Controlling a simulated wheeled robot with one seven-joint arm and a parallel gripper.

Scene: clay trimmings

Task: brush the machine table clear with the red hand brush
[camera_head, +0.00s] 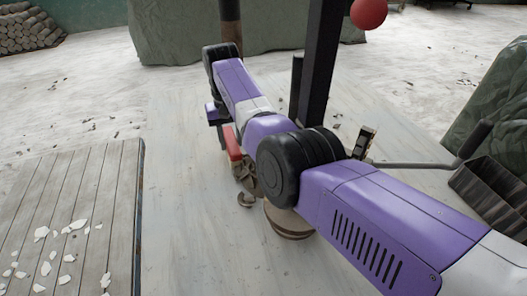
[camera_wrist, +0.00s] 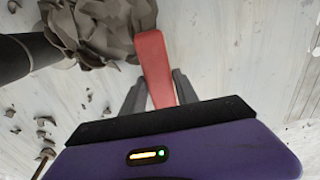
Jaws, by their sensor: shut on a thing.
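The red hand brush shows in the wrist view as a red handle (camera_wrist: 154,62) between the two dark fingers of my gripper (camera_wrist: 158,85), which is shut on it. In the head view a short red part of the brush (camera_head: 232,146) shows below my wrist; its bristles are not clearly visible. A heap of grey-brown curled clay trimmings (camera_wrist: 98,30) lies right by the brush's far end in the wrist view. In the head view, trimmings (camera_head: 246,176) show partly behind my arm. The pale machine table (camera_head: 182,215) has more loose scraps on it.
A dark upright column (camera_head: 318,60) stands behind my arm, and a round post (camera_head: 230,22) stands farther back. A slatted wooden board (camera_head: 100,190) with white flakes lies at left. A lever with a dark handle (camera_head: 474,139) and a red ball (camera_head: 369,13) are at right.

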